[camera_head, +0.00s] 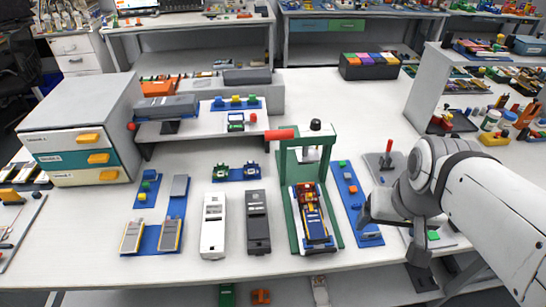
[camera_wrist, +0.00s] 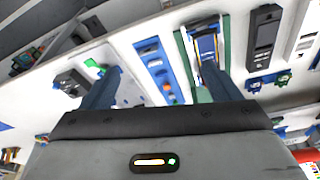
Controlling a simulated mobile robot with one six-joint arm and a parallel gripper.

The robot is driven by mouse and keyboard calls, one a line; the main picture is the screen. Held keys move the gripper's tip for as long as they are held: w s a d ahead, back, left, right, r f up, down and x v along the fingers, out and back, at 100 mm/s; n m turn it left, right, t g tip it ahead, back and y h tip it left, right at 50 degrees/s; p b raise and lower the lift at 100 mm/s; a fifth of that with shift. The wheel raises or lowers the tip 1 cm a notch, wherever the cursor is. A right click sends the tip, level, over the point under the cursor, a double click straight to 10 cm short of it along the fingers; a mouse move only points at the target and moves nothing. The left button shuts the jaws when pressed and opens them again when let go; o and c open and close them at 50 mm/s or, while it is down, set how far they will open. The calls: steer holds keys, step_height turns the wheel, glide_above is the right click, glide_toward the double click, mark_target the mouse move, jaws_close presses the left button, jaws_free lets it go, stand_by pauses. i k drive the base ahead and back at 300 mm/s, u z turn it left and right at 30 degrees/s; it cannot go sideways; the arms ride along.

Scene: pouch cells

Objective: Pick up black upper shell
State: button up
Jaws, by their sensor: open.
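The black upper shell (camera_head: 258,222) lies flat on the white table, between a white shell (camera_head: 213,225) and the green press (camera_head: 287,205). In the wrist view the black shell (camera_wrist: 264,40) is at the upper right, beyond the press. My gripper (camera_head: 393,230) is at the right of the head view, above the table and right of the press, well apart from the black shell. In the wrist view my gripper (camera_wrist: 158,82) has its two fingers spread wide, with nothing held between them.
The press has a red lever (camera_head: 281,134) and holds a blue and yellow assembly (camera_head: 312,216). A narrow blue tray (camera_head: 369,236) lies between press and gripper. A blue tray (camera_head: 150,232) with two grey parts is left of the white shell. A drawer cabinet (camera_head: 112,95) stands far left.

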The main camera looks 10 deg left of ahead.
mark_target(258, 230)
steer(key=z, duration=0.8)
steer(key=k, duration=1.1)
steer(key=u, duration=0.75)
steer(key=i, duration=1)
steer(key=u, duration=0.05)
steer(key=k, duration=0.5)
steer(key=u, duration=0.15)
